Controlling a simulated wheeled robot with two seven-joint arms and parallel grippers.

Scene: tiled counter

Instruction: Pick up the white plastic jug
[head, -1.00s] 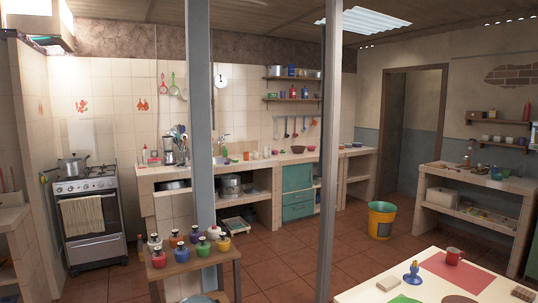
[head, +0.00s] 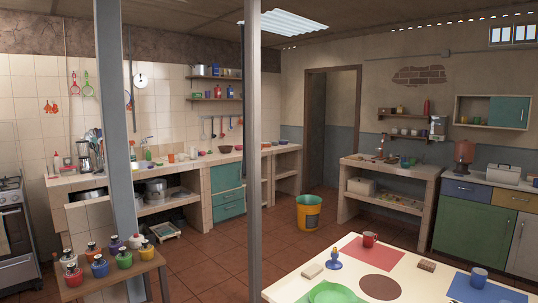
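I cannot make out a white plastic jug for certain in the head view. A small pale bottle (head: 57,163) stands at the left end of the tiled counter (head: 62,184), beside a blender (head: 84,156). A white box-like container (head: 503,173) sits on the cabinet top at the far right; its exact kind is too small to tell. Neither of my grippers is in view.
A table (head: 283,291) with a green plate and cups stands at the front right. A small wooden table (head: 150,268) with several coloured jars is at front left. Two grey posts (head: 254,200) cross the view. A yellow bucket (head: 309,214) stands on the open tiled floor.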

